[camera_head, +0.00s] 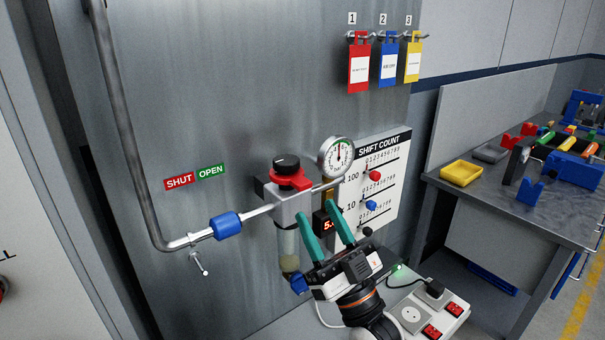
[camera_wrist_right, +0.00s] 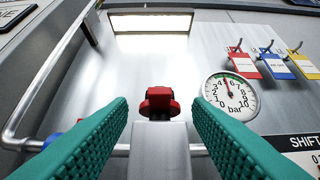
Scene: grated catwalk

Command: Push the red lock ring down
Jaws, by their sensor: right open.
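The red lock ring (camera_head: 292,181) sits under a black knob (camera_head: 287,164) on top of the grey regulator body (camera_head: 291,208) on the wall panel. In the right wrist view the red ring (camera_wrist_right: 159,105) shows beyond and between the fingertips, above the grey body (camera_wrist_right: 160,148). My right gripper (camera_head: 316,210) is open, with two teal fingers pointing up, below and to the right of the ring. Nothing is between its fingers, and it appears apart from the ring. My left gripper is not in view.
A round pressure gauge (camera_head: 337,157) stands right of the ring. A pipe with a blue fitting (camera_head: 226,225) enters from the left. A clear bowl (camera_head: 288,250) hangs below the body. A shift count board (camera_head: 387,190) and hanging tags (camera_head: 388,62) are to the right. A workbench (camera_head: 520,205) stands further right.

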